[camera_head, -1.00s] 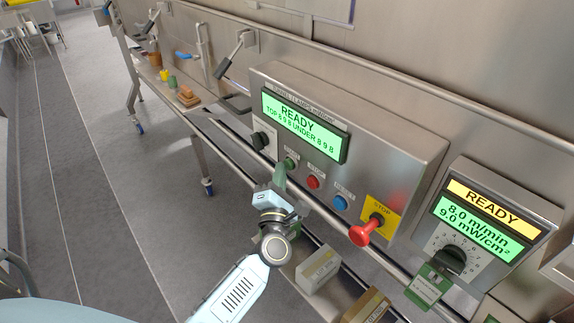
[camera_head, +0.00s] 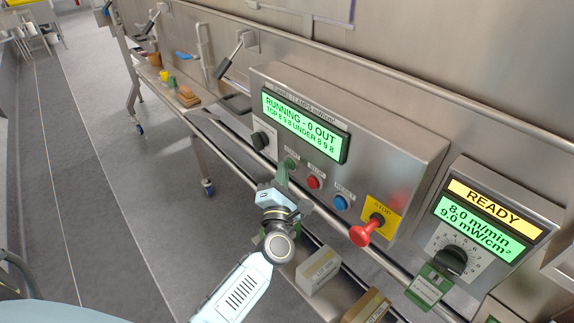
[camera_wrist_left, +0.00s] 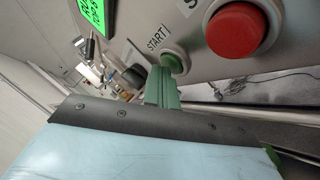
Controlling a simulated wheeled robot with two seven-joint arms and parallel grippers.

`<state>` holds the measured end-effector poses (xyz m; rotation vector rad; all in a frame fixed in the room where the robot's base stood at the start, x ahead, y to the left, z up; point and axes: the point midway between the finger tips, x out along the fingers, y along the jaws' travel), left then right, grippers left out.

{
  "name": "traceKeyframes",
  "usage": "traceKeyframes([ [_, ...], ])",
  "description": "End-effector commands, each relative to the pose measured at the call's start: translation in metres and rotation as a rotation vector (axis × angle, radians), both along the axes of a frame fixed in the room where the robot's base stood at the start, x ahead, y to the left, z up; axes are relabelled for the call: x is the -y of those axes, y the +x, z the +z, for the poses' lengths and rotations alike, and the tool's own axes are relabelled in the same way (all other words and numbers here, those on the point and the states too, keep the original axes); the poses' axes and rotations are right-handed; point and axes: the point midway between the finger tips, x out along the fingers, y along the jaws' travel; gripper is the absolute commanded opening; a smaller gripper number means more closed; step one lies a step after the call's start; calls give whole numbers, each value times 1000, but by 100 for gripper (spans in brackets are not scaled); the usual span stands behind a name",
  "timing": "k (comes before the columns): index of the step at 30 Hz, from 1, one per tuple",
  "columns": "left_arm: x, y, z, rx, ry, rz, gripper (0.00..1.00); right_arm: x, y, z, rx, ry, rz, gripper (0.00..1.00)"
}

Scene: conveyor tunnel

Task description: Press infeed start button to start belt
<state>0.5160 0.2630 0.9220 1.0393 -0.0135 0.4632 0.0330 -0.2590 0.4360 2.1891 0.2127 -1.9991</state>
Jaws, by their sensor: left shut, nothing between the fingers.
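The steel control box (camera_head: 400,160) carries a green start button (camera_head: 291,161), a red button (camera_head: 313,182) and a blue button (camera_head: 340,202) in a row. Its green display (camera_head: 303,125) reads "RUNNING - 0 OUT". My left gripper (camera_head: 283,180) is shut and empty, with its green fingertips at the start button. In the left wrist view the fingertips (camera_wrist_left: 161,85) overlap the lower edge of the green button (camera_wrist_left: 173,62), labelled START. I cannot tell whether they still touch it. My right gripper is not in view.
A red mushroom stop knob (camera_head: 366,230) sticks out on a yellow plate to the right. A second panel (camera_head: 483,225) reads "READY", with a black dial. A steel rail runs below the box. Cartons (camera_head: 318,270) sit on the shelf beneath.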

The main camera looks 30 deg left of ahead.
Motion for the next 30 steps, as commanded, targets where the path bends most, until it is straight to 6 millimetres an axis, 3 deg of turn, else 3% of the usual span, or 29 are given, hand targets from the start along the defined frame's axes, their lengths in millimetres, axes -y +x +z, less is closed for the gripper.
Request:
traceKeyframes([
  [12,-6,-17,1,0,1,-1,0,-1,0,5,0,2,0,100],
  [23,-8,-20,0,0,1,0,0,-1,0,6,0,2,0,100],
  [30,-16,-40,1,-2,3,0,0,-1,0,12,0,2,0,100],
])
